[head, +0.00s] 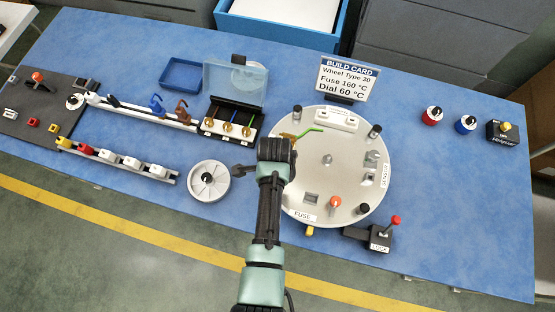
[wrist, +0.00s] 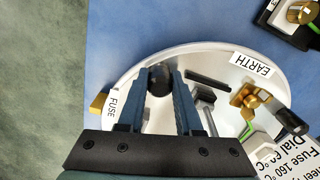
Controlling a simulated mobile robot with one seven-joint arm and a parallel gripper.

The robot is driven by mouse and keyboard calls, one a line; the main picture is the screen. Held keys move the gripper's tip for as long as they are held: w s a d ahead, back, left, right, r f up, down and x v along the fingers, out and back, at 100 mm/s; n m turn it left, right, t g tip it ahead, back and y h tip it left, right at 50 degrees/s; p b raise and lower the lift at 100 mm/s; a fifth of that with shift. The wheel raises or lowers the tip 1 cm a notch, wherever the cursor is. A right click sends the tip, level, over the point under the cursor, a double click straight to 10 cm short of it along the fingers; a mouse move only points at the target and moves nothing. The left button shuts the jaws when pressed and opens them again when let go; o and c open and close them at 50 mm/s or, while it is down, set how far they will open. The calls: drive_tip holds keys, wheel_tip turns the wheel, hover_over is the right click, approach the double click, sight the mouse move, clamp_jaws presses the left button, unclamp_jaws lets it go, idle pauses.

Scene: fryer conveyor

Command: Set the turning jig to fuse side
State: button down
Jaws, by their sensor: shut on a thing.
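The turning jig (head: 340,180) is a round pale disc on the blue table, with black-topped posts near its rim. Its FUSE label (head: 303,216) is at the front left rim, near a yellow block (head: 310,231); a SENSOR label (head: 385,175) is at the right. In the wrist view the EARTH label (wrist: 251,65) also shows. My gripper (wrist: 160,80) is shut on a black post (wrist: 159,84) at the jig's left rim. In the head view my arm hides that post. The lock lever (head: 395,221) has a red knob and stands at the jig's front right.
A build card (head: 347,78) stands behind the jig. A grey wheel (head: 208,181) lies close to the left of my gripper. An open-lidded box (head: 231,120) and part rails (head: 117,163) are farther left. Red (head: 432,115) and blue (head: 466,123) knobs stand right; table between is clear.

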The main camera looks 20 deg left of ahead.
drive_tip(key=shift+w+r, duration=0.1)
drive_tip(key=shift+w, duration=0.1)
drive_tip(key=c, duration=0.6)
unclamp_jaws()
drive_tip(key=shift+a, duration=0.1)
wheel_tip(320, 180, up, 13)
drive_tip(key=shift+f+b, duration=0.1)
drive_tip(key=shift+b, duration=0.35)
